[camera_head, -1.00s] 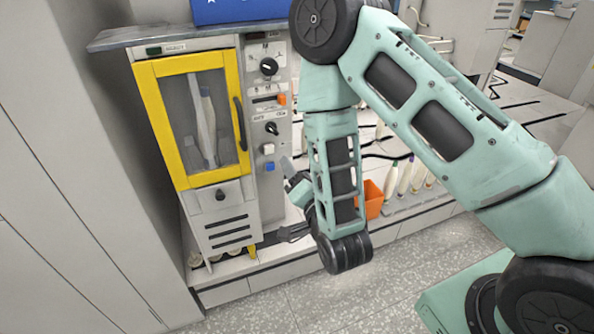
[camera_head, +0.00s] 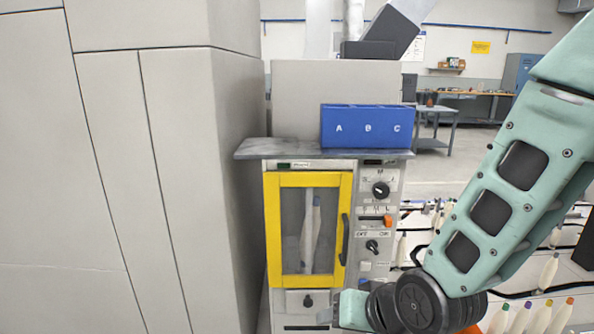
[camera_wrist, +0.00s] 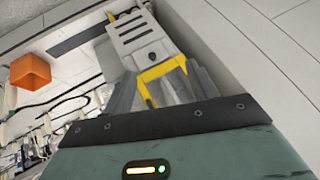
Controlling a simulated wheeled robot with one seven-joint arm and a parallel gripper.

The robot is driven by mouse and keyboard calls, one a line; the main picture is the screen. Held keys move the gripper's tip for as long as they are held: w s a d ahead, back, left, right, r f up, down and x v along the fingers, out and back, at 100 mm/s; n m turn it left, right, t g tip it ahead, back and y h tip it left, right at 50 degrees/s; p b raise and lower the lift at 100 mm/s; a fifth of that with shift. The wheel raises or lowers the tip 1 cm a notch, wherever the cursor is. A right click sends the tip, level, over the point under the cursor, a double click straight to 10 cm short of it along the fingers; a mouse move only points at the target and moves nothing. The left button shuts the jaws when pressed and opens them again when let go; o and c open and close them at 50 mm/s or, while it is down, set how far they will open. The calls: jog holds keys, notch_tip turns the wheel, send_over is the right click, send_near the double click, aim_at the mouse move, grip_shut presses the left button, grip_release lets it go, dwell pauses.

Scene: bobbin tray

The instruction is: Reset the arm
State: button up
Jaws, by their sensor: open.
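My teal arm (camera_head: 490,212) comes in from the right of the head view and slopes down to a dark round joint in front of the machine's lower right corner. My gripper (camera_wrist: 162,88) shows in the wrist view as two grey fingers spread apart beyond a dark plate, with nothing between them. The fingers are out of sight in the head view. Past them, the wrist view shows the grey machine's lower front and a yellow part, tilted in the picture.
The grey machine has a yellow-framed door (camera_head: 273,235), closed, with a knob panel on its right. A blue box (camera_head: 367,140) marked A, B, C stands on top. Tall grey cabinets (camera_head: 120,200) fill the left. An orange bin (camera_wrist: 31,72) and bobbins (camera_head: 540,318) are on the right.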

jog(key=s+d+r+n+g+h+p, duration=0.1)
jog(key=s+d+r+n+g+h, duration=0.1)
jog(key=s, duration=0.6)
jog(key=s+d+r+n+g+h+p, duration=0.1)
jog(key=s+d+r+n+g, duration=0.3)
jog(key=s+r, duration=0.3)
jog(key=shift+s+r+n+h, duration=0.35)
jog(key=shift+s+n+h, duration=0.05)
jog(key=shift+s+n, duration=0.5)
